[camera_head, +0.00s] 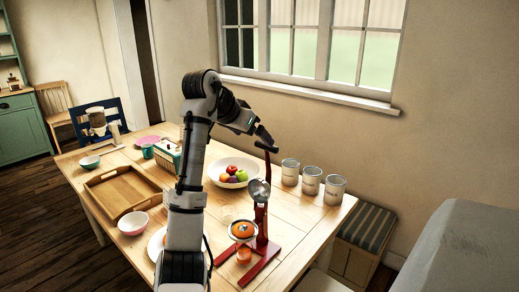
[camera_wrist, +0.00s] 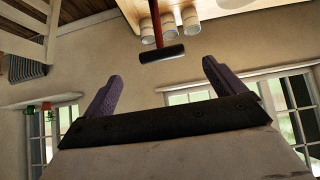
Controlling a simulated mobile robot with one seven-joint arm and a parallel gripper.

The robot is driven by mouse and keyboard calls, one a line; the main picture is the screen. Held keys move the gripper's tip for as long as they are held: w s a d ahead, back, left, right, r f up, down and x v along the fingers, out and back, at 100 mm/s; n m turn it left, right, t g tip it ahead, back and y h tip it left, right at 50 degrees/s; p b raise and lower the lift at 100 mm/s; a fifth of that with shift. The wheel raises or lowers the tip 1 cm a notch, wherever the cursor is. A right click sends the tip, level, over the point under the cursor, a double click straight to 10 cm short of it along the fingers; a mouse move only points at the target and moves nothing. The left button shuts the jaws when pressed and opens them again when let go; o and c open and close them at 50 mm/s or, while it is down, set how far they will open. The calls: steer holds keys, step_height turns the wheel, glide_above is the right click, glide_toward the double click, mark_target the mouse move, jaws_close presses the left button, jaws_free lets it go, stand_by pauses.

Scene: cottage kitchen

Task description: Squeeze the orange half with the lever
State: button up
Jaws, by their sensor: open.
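The red citrus press (camera_head: 262,220) stands on the table with its lever raised. The lever's black handle (camera_head: 266,147) is at the top, and it also shows in the wrist view (camera_wrist: 162,53). An orange half (camera_head: 243,229) sits cut side up in the press's lower cup. A small orange-coloured vessel (camera_head: 244,253) is under it. My gripper (camera_head: 264,134) is open and empty, right by the handle. In the wrist view the handle lies just beyond and between my two fingertips (camera_wrist: 162,70), apart from both. The exact gap is hard to tell.
Several white canisters (camera_head: 311,180) stand right of the press by the wall. A fruit bowl (camera_head: 233,169) is behind it. A wooden tray (camera_head: 122,193) and a pink bowl (camera_head: 133,223) are at left. The window sill (camera_head: 310,92) is behind my gripper.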

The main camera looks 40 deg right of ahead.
steer(key=shift+v, duration=1.25)
